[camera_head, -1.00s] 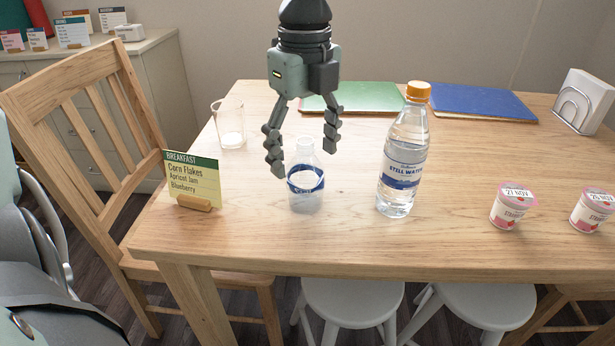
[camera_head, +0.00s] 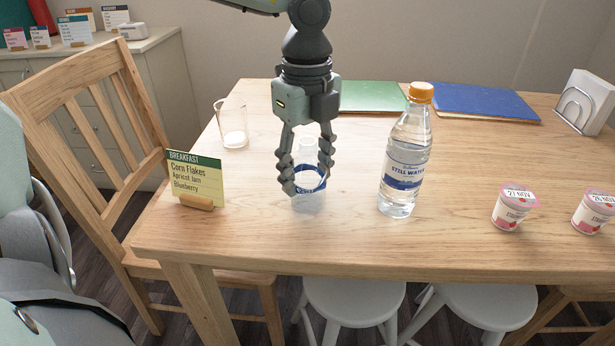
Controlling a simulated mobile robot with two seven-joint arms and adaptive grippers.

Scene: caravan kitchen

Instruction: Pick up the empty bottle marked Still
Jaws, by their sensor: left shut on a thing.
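A small clear bottle (camera_head: 309,203) with a blue label band stands upright on the wooden table (camera_head: 300,252). It has no cap in the earlier frame and looks empty; its label text is too small and covered to read. My left gripper (camera_head: 307,188) comes down from above with its fingers around the bottle at label height, shut on it. The fingers hide part of the bottle's neck and label. A larger full bottle (camera_head: 405,150) with an orange cap and a "Still Water" label stands to the right, apart from the gripper. My right gripper is not in view.
A glass (camera_head: 232,125) and a breakfast menu card (camera_head: 196,180) stand to the left. Two yogurt cups (camera_head: 513,209) are at right. The front middle of the table is clear.

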